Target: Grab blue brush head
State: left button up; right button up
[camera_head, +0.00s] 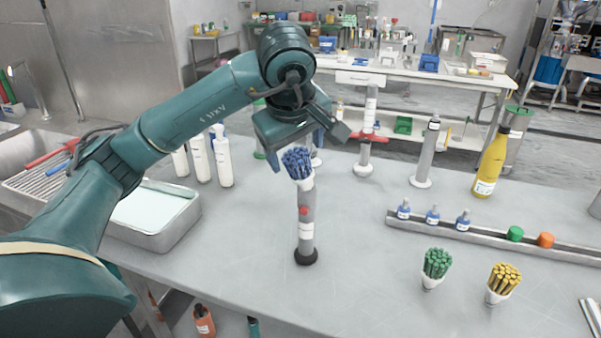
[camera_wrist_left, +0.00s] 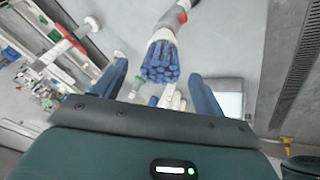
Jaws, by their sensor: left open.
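The blue brush head (camera_head: 297,163) sits on top of an upright grey and white grinder column (camera_head: 306,225) with a black foot on the table. In the left wrist view the blue brush head (camera_wrist_left: 160,62) lies between and just beyond the fingertips. My left gripper (camera_head: 318,138) is open and empty, just above and behind the brush head in the head view. Its two blue fingers (camera_wrist_left: 160,75) show apart in the wrist view, with the head in the gap. I cannot tell whether a finger touches it. My right gripper is in neither view.
A green brush head (camera_head: 437,263) and a yellow brush head (camera_head: 503,278) stand at the front right. A metal rail (camera_head: 490,238) holds small bottles and caps. White bottles (camera_head: 222,158) and a tray (camera_head: 150,210) are at left. A yellow bottle (camera_head: 491,163) stands at right.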

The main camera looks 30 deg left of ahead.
aim_at(299, 169)
pick_arm(q)
jog(key=shift+p+x, duration=0.4)
jog(key=shift+x, duration=2.7)
jog(key=shift+s+d, duration=0.2)
jog(key=shift+d, duration=0.05)
jog(key=shift+c, duration=0.2)
jog(key=c, duration=1)
